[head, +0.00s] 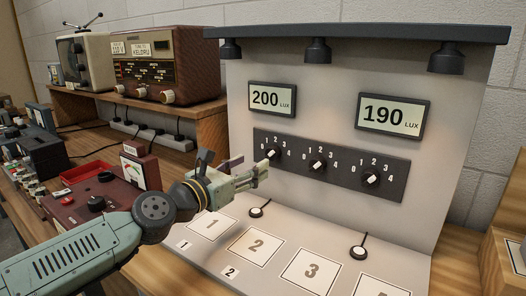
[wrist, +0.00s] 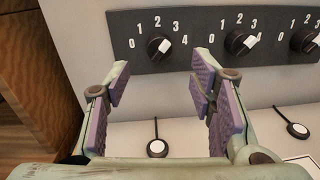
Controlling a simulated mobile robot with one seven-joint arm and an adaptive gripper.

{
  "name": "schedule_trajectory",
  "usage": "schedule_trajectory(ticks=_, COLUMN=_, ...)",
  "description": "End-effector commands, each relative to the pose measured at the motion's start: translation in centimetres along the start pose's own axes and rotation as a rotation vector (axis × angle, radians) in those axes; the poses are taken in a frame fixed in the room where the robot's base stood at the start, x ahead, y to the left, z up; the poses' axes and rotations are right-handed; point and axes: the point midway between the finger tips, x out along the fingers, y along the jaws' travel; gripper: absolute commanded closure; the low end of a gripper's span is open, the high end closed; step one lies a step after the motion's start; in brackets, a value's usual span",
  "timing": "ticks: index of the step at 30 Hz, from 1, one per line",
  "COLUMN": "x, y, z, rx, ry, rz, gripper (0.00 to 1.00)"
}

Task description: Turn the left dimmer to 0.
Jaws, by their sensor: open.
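The left dimmer (head: 271,154) is a black knob with a white pointer, at the left end of a dark panel with three knobs. In the wrist view this dimmer (wrist: 159,48) has its scale from 0 to 4 around it, and its pointer tilts up and right, roughly toward 3. My gripper (head: 248,170) is in front of the panel, below and to the left of the dimmer. In the wrist view my gripper (wrist: 159,80) is open and empty, its purple-padded fingers apart. The dimmer shows just beyond the gap between the fingertips, with no visible contact.
The middle dimmer (head: 318,166) and right dimmer (head: 371,179) are close to the right. Above are displays reading 200 LUX (head: 272,98) and 190 LUX (head: 393,116). Two round sensors on cords (head: 256,212) lie below. A red-brown meter box (head: 125,190) stands left of my arm.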

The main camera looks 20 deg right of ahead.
Motion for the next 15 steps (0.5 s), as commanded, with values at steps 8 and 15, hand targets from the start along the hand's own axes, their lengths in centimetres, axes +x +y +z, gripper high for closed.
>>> schedule_trajectory(ticks=8, x=5.2, y=-0.1, z=0.3, rx=-0.002, ry=-0.001, rz=-0.003, gripper=0.50)
schedule_trajectory(ticks=15, x=7.2, y=0.0, z=0.1, rx=-0.002, ry=-0.002, rz=0.000, gripper=0.50)
